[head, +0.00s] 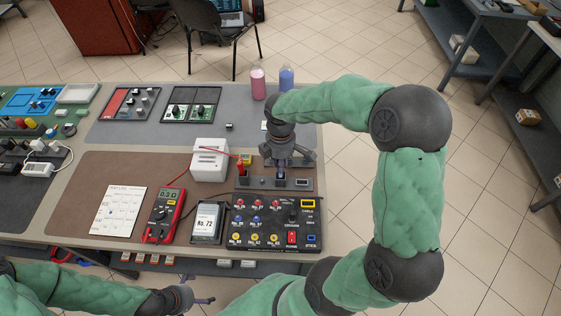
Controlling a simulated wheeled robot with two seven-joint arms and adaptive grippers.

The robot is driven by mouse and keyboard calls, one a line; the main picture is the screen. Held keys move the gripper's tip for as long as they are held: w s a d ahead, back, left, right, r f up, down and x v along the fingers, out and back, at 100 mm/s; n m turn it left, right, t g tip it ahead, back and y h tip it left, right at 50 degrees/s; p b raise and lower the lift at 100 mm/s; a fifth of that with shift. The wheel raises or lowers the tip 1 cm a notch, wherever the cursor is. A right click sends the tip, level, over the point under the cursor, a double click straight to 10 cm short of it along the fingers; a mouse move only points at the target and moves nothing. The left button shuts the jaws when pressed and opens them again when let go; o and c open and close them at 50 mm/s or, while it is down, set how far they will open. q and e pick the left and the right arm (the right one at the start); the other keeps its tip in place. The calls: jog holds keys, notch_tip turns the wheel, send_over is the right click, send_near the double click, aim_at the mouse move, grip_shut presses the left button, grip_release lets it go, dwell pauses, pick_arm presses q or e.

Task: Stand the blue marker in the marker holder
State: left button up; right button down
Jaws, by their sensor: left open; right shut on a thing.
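My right gripper (282,163) points down over a dark, low block (255,184) at the right end of the bench, which looks like the marker holder. The gripper is shut on a small, upright bluish thing (281,175), which looks like the blue marker. The fingers hide most of it, and I cannot tell whether its lower end is inside the holder. A red upright piece (240,167) stands at the block's left end. My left gripper (196,298) is open and empty at the bottom, in front of the bench edge.
A black panel with coloured jacks (275,222) lies just in front of the block. A white box (210,160), a red multimeter (162,215) and a boxed meter (207,222) stand to the left. Pink (258,84) and blue (286,80) bottles stand behind. The grey mat's middle is clear.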

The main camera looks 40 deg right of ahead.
jog(key=shift+f, duration=0.15)
jog(key=c, duration=1.1)
grip_release()
jog(key=o, duration=0.3)
jog(key=shift+r+p, duration=3.35)
jog(key=shift+r, duration=0.65)
jog(key=shift+r, duration=0.1)
